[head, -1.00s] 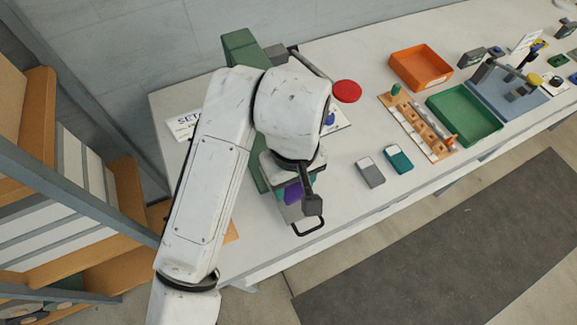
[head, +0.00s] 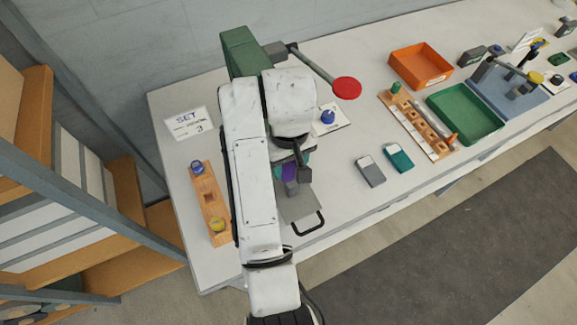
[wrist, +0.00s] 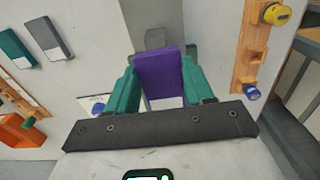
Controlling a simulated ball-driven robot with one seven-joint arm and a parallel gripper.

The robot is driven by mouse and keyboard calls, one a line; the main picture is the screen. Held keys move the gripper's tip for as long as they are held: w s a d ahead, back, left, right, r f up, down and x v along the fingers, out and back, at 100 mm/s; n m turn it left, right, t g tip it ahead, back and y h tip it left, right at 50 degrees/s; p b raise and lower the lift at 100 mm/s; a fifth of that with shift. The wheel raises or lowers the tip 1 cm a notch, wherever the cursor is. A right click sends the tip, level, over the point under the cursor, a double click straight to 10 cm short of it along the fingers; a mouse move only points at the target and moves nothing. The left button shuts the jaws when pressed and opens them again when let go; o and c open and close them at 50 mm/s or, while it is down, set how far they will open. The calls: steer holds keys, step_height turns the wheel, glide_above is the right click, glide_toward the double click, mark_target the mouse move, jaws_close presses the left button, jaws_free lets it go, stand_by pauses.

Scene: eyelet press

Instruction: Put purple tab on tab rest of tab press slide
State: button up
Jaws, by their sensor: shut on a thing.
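The purple tab (wrist: 160,75) is held between the two teal fingers of my gripper (wrist: 160,90), seen close up in the wrist view. In the head view only a bit of the purple tab (head: 289,171) shows under my wrist, above the inner part of the slide. The tab press (head: 243,52) is green, with a red-knobbed lever. Its grey slide plate (head: 298,207) sticks out toward the table's front edge with a black handle (head: 307,224). My arm and the tab hide the tab rest, and I cannot tell whether the tab touches it.
A wooden holder (head: 209,190) with blue and yellow-topped pieces stands left of my arm. The red lever knob (head: 347,88) hangs right of the press. Grey (head: 370,171) and teal (head: 398,157) flat pieces lie to the right. Orange (head: 420,66) and green trays (head: 466,113) stand farther right.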

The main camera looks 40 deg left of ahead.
mark_target(289, 168)
steer(key=shift+w+a+f, duration=0.5)
steer(key=shift+a+f, duration=0.05)
steer(key=shift+f, duration=0.25)
steer(key=shift+f+p, duration=0.55)
steer(key=shift+f, duration=0.95)
steer(key=shift+f, duration=0.2)
steer(key=o, duration=1)
steer(key=shift+r, duration=0.1)
